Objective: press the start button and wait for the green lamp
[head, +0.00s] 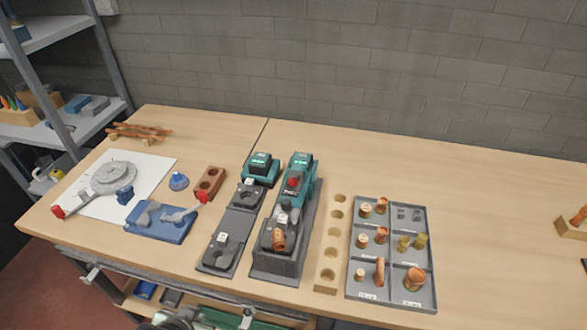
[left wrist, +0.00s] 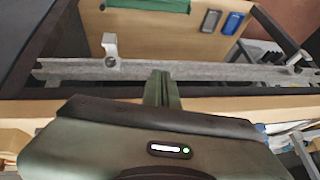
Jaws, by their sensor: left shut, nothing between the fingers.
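Two teal units stand at the back of dark bases on the table, a left one (head: 262,165) and a right one (head: 300,165), each with a small green-lit patch on top. A red knob-like part (head: 293,183) sits in front of the right unit. I cannot tell which part is the start button or the lamp. A copper fitting (head: 279,238) lies on the right base. My left gripper shows in the left wrist view (left wrist: 162,80), shut and empty by the table's front edge, away from the units. In the head view it is at best partly visible at the bottom edge. My right gripper is not in view.
A grey compartment tray (head: 433,270) holds copper and brass fittings, beside a wooden block with holes (head: 332,245). A blue fixture (head: 160,222) and white sheet (head: 150,165) lie left. Clamps (left wrist: 110,50) sit on the front rail. The table's right part is largely clear.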

